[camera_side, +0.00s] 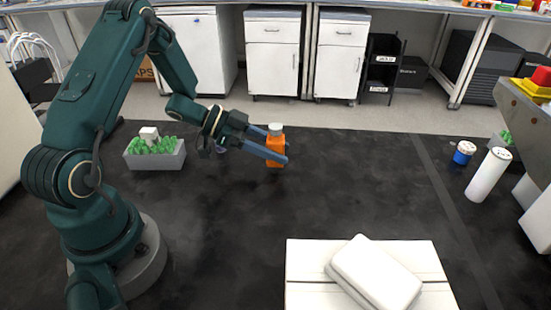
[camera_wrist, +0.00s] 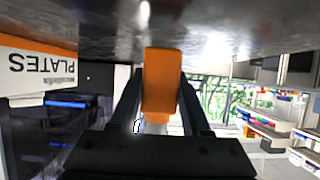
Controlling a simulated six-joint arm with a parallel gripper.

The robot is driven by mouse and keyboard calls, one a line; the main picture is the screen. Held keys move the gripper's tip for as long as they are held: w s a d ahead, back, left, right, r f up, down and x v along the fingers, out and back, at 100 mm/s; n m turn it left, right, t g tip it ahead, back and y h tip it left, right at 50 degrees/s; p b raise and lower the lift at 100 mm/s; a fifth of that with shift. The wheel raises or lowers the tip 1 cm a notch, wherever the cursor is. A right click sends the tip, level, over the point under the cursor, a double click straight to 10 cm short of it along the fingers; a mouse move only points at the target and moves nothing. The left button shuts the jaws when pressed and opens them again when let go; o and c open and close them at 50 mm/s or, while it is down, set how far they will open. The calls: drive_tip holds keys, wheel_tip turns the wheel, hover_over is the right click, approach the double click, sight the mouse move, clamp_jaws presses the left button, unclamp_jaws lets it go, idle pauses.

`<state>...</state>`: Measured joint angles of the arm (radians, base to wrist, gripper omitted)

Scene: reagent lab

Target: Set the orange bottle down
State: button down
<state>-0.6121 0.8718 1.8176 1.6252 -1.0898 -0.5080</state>
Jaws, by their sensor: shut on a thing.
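The orange bottle (camera_side: 276,151) with a pale grey cap stands upright between the blue-grey fingers of my gripper (camera_side: 277,146) in the side view. My gripper reaches it from the left and is shut on it. In the wrist view the orange bottle (camera_wrist: 160,85) fills the space between the two dark fingers (camera_wrist: 160,100). That view is upside down, with the dark bench top along its upper edge. The bottle's base is close to the black work surface (camera_side: 330,190); I cannot tell whether it touches.
A grey bin (camera_side: 157,160) with green pieces stands at left. White boxes (camera_side: 360,265) lie at the front. A white cylinder (camera_side: 488,175) and a blue jar (camera_side: 464,153) stand at right. The black surface around the bottle is clear.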

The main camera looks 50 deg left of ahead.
drive_tip(key=shift+f, duration=0.85)
drive_tip(key=shift+f, duration=0.15)
drive_tip(key=shift+c, duration=1.8)
unclamp_jaws()
